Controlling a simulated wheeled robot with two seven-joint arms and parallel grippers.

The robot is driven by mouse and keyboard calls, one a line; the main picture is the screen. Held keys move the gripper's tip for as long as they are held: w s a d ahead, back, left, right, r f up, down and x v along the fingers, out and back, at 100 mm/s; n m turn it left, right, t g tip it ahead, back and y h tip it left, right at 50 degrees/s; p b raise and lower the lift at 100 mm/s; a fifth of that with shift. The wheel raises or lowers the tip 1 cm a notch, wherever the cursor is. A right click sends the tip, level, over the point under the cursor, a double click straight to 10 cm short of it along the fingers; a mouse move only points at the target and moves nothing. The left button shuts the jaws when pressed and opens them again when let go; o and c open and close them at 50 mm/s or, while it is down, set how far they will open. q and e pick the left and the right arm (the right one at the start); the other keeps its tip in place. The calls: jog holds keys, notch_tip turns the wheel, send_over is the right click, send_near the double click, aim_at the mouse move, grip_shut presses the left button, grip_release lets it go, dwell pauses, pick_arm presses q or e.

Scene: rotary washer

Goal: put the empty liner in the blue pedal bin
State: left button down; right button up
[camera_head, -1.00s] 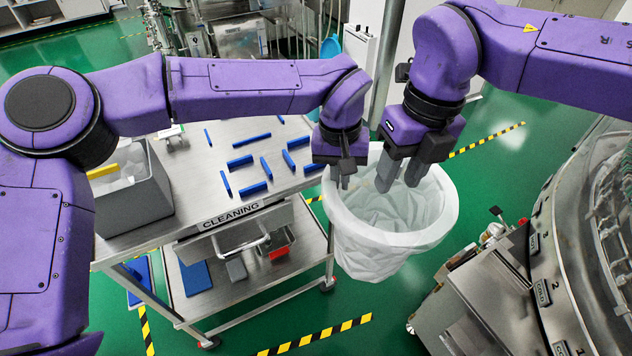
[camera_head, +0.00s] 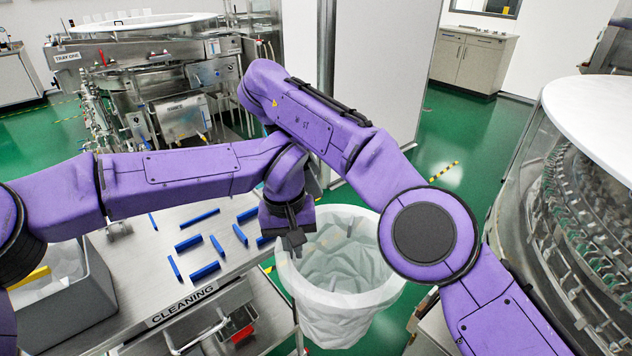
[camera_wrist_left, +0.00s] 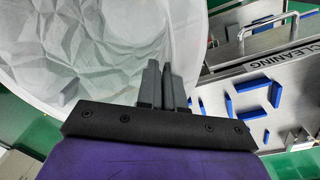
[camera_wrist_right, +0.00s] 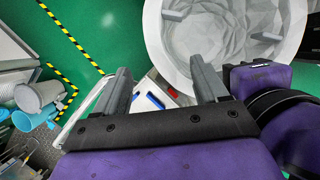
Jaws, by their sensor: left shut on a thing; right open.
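The empty liner (camera_head: 335,305) is a translucent whitish bag with a wide open mouth, hanging beside the cart. My left gripper (camera_head: 292,240) is shut on the liner's rim at its left side. In the left wrist view the fingers (camera_wrist_left: 165,85) overlap the liner's edge (camera_wrist_left: 182,35). My right gripper (camera_wrist_right: 160,72) is open and empty; in the head view it is hidden behind the arms. The liner also shows beyond its right finger in the right wrist view (camera_wrist_right: 155,35). A light blue round vessel (camera_wrist_right: 22,120), seemingly the blue pedal bin, is at that view's left; the head view hides it.
The steel cleaning cart (camera_head: 150,270) carries several blue bars and a grey tub (camera_head: 75,310) at the left. A round washer (camera_head: 575,190) stands at the right. A white panel (camera_head: 385,80) stands behind the arms. Green floor (camera_head: 460,140) is clear beyond the liner.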

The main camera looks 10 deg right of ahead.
aim_at(331, 210)
jog(key=x, duration=1.2)
jog(key=c, duration=1.1)
pick_arm(q)
jog(key=c, duration=1.4)
grip_release()
jog(key=shift+d, duration=0.1)
jog(key=shift+o, duration=1.1)
pick_arm(e)
jog(key=shift+r, duration=0.1)
jog(key=shift+c, duration=0.6)
